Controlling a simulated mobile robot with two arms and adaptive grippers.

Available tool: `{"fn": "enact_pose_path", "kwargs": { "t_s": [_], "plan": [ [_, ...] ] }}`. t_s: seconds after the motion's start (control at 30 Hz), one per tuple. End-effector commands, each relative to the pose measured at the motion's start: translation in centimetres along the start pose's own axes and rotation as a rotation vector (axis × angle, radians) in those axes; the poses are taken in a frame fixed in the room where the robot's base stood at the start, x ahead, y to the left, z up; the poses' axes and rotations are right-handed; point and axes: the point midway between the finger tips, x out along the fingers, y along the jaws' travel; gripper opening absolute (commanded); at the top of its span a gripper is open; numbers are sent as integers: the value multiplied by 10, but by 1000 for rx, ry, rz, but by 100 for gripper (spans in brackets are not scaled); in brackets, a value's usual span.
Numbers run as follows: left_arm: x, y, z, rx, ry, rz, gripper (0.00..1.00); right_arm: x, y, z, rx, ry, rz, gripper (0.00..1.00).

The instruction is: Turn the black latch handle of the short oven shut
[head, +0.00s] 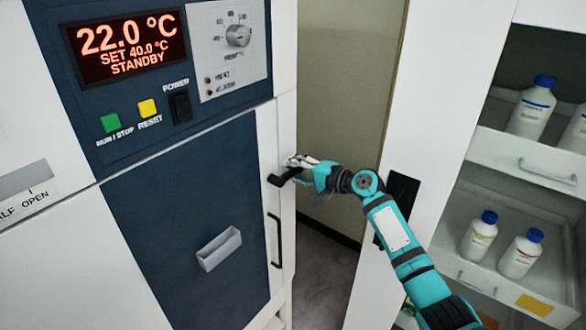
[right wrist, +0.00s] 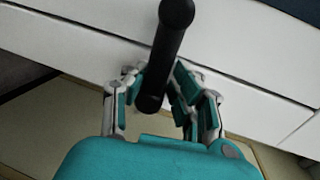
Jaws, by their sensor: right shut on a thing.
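The oven (head: 180,190) has a dark blue door with white edges and a control panel above it. In the right wrist view the latch handle (right wrist: 172,30) passes between the teal-padded fingers of the right gripper (right wrist: 158,82). My left gripper is out of view.
A long black door pull (head: 275,240) is below the latch, and a small white tray (head: 218,249) is on the door. The display (head: 125,47) reads 22.0 °C, standby. Right of my arm, shelves hold several blue-capped bottles (head: 534,107). A narrow gap with open floor lies between.

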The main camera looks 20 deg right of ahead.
Motion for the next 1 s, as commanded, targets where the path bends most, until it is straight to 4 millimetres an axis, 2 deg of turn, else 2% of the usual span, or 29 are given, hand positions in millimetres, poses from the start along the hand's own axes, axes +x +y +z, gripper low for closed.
{"fn": "enact_pose_path", "kwargs": {
  "t_s": [0.03,0.33,0.37,0.47,1.0],
  "plan": [
    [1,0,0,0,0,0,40,0,14,1,15,-6,25,0],
    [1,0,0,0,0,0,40,0,14,2,16,-7,25,0],
    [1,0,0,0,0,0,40,0,14,2,16,-7,25,30],
    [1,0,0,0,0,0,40,0,14,2,15,-7,24,43],
    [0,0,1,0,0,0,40,0,7,1,9,-4,11,44]
  ]
}}
